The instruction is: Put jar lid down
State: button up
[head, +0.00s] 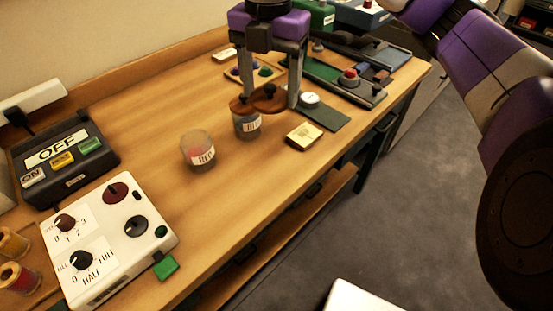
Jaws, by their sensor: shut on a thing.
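My gripper (269,94) reaches down over the table, its two fingers shut on a brown round jar lid (270,99) with a dark knob. The held lid is just right of the blue jar's rim in the picture; I cannot tell if they touch. The blue jar (248,124), a clear jar with blue contents and a white label, stands upright. Another brown lid (240,105) shows at its top, partly hidden by the gripper and held lid. The red jar (198,151), with a white label and reddish contents, stands open to the left.
A yellow block (304,136) lies right of the jars, near a dark green mat (328,117) with a white round piece (309,100). A white dial box (110,237) and dark OFF switch box (64,158) stand left. Bare wood (235,195) lies in front of the jars.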

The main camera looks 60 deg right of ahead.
aim_at(271, 164)
notch_tip(271, 164, down, 18)
jog(key=shift+r+b, duration=0.1)
jog(key=shift+b, duration=0.75)
jog(key=o, duration=1.3)
jog(key=shift+o, duration=0.2)
notch_tip(271, 164, up, 12)
jog(key=p, duration=0.1)
